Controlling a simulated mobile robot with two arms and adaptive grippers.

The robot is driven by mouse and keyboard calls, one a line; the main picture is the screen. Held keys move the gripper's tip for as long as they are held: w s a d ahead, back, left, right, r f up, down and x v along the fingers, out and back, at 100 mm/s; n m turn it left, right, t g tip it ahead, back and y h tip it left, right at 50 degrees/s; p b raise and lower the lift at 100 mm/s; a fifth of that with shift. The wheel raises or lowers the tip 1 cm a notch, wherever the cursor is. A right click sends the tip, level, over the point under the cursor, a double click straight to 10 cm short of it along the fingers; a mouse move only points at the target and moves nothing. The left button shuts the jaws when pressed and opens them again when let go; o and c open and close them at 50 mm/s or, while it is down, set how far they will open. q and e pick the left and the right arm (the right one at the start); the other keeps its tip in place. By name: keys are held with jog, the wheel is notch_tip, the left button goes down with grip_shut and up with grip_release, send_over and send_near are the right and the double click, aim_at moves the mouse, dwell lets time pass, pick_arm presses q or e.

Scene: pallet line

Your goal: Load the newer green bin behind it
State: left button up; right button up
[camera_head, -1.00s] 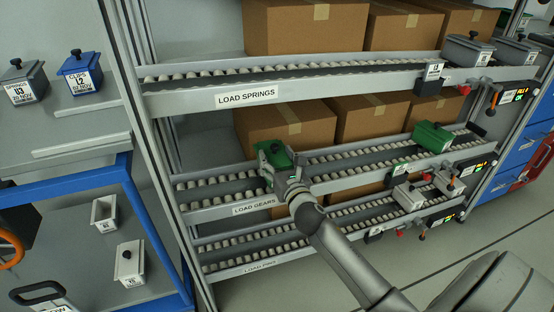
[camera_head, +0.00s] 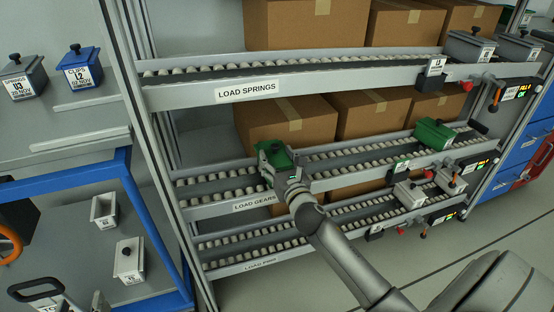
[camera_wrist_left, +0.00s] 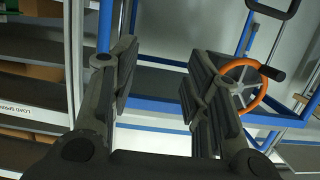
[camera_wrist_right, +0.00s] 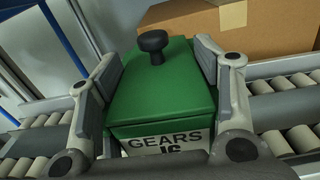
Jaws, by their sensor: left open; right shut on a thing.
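A green bin (camera_head: 276,157) with a black knob and a GEARS label is at the left, loading end of the middle lane marked LOAD GEARS (camera_head: 255,204). My right gripper (camera_head: 277,168) is shut on this bin, with fingers on both sides; the bin also fills the right wrist view (camera_wrist_right: 160,90). Rollers show on both sides of it; I cannot tell if it rests on them. Another green bin (camera_head: 434,134) stands at the right end of the same lane. My left gripper (camera_wrist_left: 160,85) is open and empty in the left wrist view.
Brown boxes (camera_head: 285,125) stand behind the lanes. Grey bins (camera_head: 468,46) sit on the top lane's right end. Grey and blue bins (camera_head: 80,75) stand on the left shelf, with pale bins (camera_head: 128,260) below. The middle lane between the green bins is clear.

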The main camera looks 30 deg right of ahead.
pick_arm(q)
jog(key=shift+w+d+r+t, duration=0.15)
jog(key=shift+r+t, duration=0.25)
jog(key=shift+r, duration=0.3)
pick_arm(e)
jog(key=shift+f, duration=0.15)
jog(key=o, duration=1.5)
jog(key=shift+o, duration=0.2)
jog(key=shift+f, duration=0.15)
jog(key=shift+s+a, duration=0.1)
jog(key=shift+s, duration=0.4)
jog(key=v, duration=1.1)
dwell(2.1)
